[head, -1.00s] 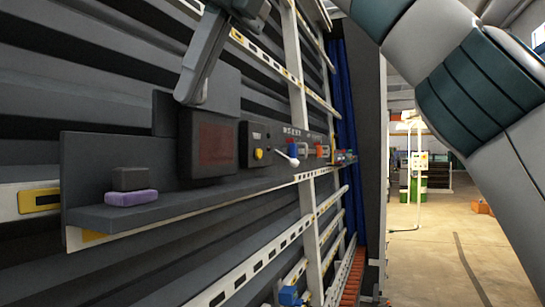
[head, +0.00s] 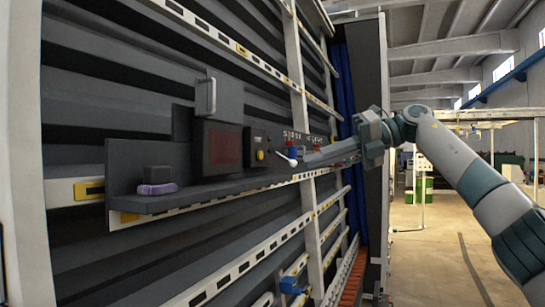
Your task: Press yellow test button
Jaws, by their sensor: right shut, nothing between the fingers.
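The yellow button (head: 260,155) sits on the front of a small dark box (head: 255,138) on the washer's ledge, in plain view. My right gripper (head: 308,161) is shut and empty. Its fingers point left along the control panel, with the tips just right of the white-knobbed lever (head: 288,159) and apart from the yellow button. I cannot tell whether the fingers touch the panel or lever. My left gripper is not in view.
Left of the button is a dark box with a reddish screen (head: 222,148). Above it stands a grey flap with a handle (head: 211,97). A purple sponge-like block (head: 157,189) lies on the ledge (head: 190,197). Open floor (head: 430,260) lies at the right.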

